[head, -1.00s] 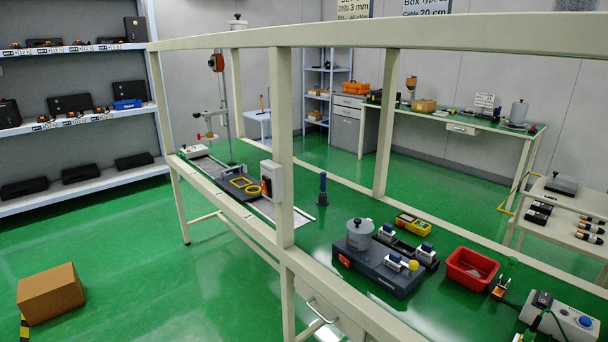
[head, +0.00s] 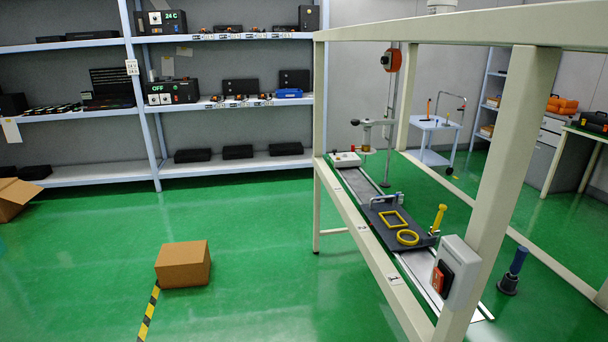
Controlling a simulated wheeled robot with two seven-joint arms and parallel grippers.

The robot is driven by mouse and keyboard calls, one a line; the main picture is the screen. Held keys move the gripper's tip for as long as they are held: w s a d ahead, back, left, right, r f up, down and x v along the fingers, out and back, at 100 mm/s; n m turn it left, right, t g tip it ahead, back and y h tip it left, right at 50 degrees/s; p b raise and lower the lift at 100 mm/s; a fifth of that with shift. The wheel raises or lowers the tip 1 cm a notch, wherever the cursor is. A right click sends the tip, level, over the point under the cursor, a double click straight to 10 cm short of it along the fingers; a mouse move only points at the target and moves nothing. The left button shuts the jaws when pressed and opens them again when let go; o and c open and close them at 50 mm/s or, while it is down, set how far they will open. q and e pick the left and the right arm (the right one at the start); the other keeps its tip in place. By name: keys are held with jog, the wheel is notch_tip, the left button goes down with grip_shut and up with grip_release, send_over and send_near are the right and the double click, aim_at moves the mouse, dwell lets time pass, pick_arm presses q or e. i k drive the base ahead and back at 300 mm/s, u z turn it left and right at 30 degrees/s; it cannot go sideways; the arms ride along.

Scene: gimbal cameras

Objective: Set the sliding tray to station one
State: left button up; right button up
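The sliding tray (head: 386,231) is a dark grey plate on a pale rail (head: 421,276) along the bench at the right. It bears a yellow square frame (head: 393,220) and a yellow ring (head: 407,237). A yellow upright handle (head: 439,217) stands at its near right end. A small label that seems to read 2 (head: 363,228) is on the bench edge beside the tray. Another, seemingly 1 (head: 393,279), is nearer to me, beside bare rail. Neither gripper is in view.
A bench post (head: 508,150) with a grey switch box (head: 456,275) stands close at the right. A cardboard box (head: 183,264) and a striped floor strip (head: 148,314) lie on the left floor. Shelves (head: 90,172) line the back wall.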

aim_at(398, 230)
jog(key=u, duration=0.2)
jog(key=i, duration=1.95)
jog(key=z, duration=1.3)
jog(key=i, duration=1.15)
jog(key=z, duration=1.05)
